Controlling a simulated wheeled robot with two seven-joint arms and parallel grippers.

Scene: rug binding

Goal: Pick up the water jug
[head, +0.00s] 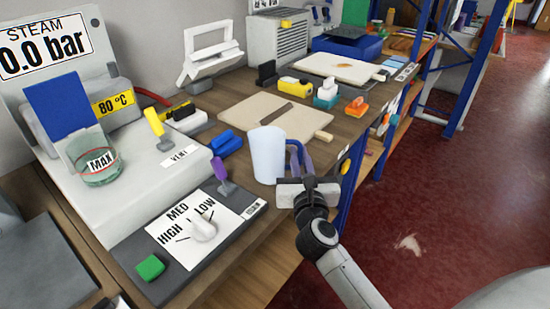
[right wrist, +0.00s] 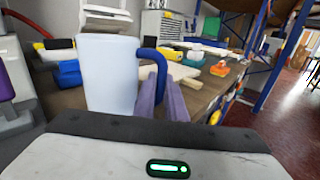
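The water jug (head: 268,155) is a pale blue-white cylinder with a dark blue handle, standing upright near the front edge of the wooden bench. In the right wrist view the jug (right wrist: 110,76) fills the left middle, with its handle bending to the right. My right gripper (head: 300,157) is at the handle, on the jug's right side. Its purple fingers (right wrist: 161,84) are close together with the handle between them, so it looks shut on the handle. The jug's base appears to rest on the bench. My left gripper is not in view.
Left of the jug is a grey dial panel (head: 160,262) with a purple lever (head: 220,173). A cutting board (head: 238,110) with a brown strip lies just behind the jug. A steam machine with a glass beaker (head: 98,165) stands at the left. Red floor (head: 420,220) is open at right.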

